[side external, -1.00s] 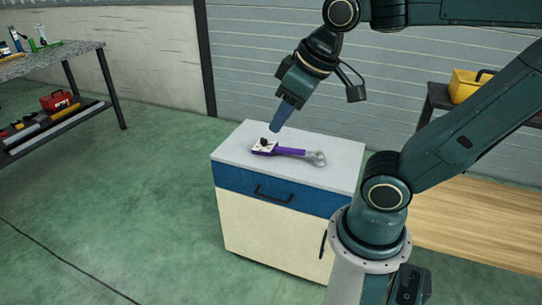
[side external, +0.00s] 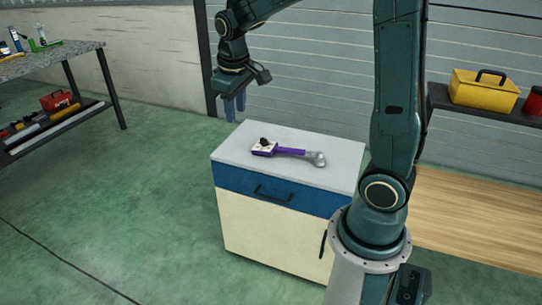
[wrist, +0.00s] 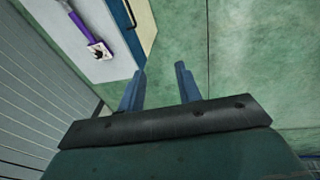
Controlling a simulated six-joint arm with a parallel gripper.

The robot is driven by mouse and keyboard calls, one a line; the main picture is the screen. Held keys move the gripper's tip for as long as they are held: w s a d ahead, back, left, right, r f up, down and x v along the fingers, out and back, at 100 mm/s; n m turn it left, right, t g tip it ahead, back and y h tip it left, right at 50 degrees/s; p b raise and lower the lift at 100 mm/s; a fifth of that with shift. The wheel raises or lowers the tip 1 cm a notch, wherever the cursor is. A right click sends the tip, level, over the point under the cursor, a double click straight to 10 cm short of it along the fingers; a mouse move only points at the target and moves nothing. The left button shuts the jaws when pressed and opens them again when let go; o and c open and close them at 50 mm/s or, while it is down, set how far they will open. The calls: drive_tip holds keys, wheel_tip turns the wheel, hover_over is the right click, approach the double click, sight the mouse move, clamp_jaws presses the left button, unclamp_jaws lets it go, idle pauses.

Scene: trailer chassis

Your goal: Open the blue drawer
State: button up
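The blue drawer (side external: 230,181) is the top front of a white cabinet and is closed. Its dark handle (side external: 273,194) is in the middle of its front. In the wrist view the blue drawer front (wrist: 122,18) is a strip along the cabinet edge, with part of the handle (wrist: 130,12) at the top. My gripper (side external: 235,108) hangs fingers down, above and beyond the cabinet's left end, apart from drawer and handle. In the wrist view the two blue fingers (wrist: 162,72) are spread with nothing between them.
A purple-handled wrench (side external: 290,152) and a small white block with a dark piece (side external: 264,146) lie on the cabinet top (side external: 240,143). A workbench (side external: 50,62) stands at left, a yellow toolbox (side external: 484,92) on a shelf at right. The green floor before the drawer is clear.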

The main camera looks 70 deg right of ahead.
drive_tip(key=w+d+f+g, duration=0.2)
drive_tip(key=w+d+f, duration=0.35)
drive_tip(key=f, duration=0.25)
drive_tip(key=g, duration=0.4)
hover_over(270, 198)
drive_tip(key=w+a, duration=0.2)
drive_tip(key=w, duration=0.3)
wheel_tip(270, 198, down, 25)
drive_tip(key=shift+a+r, duration=0.15)
drive_tip(key=x, duration=1.3)
drive_tip(key=shift+f, duration=0.35)
drive_tip(key=shift+c, duration=0.2)
clamp_jaws()
